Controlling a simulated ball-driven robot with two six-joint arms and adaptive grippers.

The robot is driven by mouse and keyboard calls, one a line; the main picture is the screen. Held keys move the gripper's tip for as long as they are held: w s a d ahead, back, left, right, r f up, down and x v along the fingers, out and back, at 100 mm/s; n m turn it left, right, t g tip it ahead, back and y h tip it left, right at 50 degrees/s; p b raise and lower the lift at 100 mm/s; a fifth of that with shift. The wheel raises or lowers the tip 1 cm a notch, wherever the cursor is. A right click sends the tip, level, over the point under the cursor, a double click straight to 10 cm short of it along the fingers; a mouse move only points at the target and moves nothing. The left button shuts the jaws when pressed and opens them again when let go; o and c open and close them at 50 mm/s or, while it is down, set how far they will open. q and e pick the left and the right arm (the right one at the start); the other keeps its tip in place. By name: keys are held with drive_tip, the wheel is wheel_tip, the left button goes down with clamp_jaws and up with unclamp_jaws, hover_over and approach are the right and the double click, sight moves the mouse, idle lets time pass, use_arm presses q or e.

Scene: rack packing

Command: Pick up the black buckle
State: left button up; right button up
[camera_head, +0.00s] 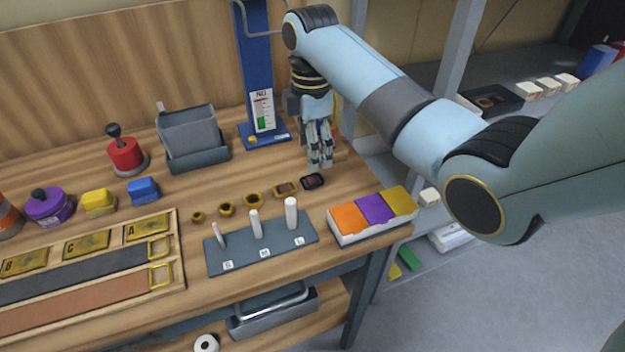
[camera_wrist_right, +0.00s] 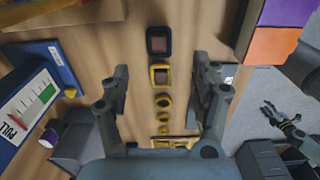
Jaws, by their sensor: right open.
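The black buckle (camera_head: 313,181) lies flat on the wooden bench, at the right end of a row of buckles and rings. It also shows in the right wrist view (camera_wrist_right: 159,40), near the top middle, dark and squarish. My right gripper (camera_head: 320,163) points down just behind the buckle in the head view. In the right wrist view its two fingers (camera_wrist_right: 161,75) are apart with nothing held between them, and the buckle lies ahead of the gap. What looks like my left gripper (camera_wrist_right: 285,120) shows small at the right of the wrist view; its jaws are unclear.
A yellow buckle (camera_head: 286,189) lies just left of the black one, with gold rings (camera_head: 254,201) beyond it. A grey peg stand (camera_head: 262,248) and a tray of coloured compartments (camera_head: 345,238) stand in front. A blue post (camera_head: 257,70) rises behind, near my right gripper.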

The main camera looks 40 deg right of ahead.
sight(310, 180)
wheel_tip(310, 180, down, 8)
drive_tip(key=shift+a+r+p, duration=0.1)
drive_tip(key=shift+a+p, duration=0.05)
drive_tip(key=shift+p, duration=0.15)
drive_tip(key=c, duration=1.1)
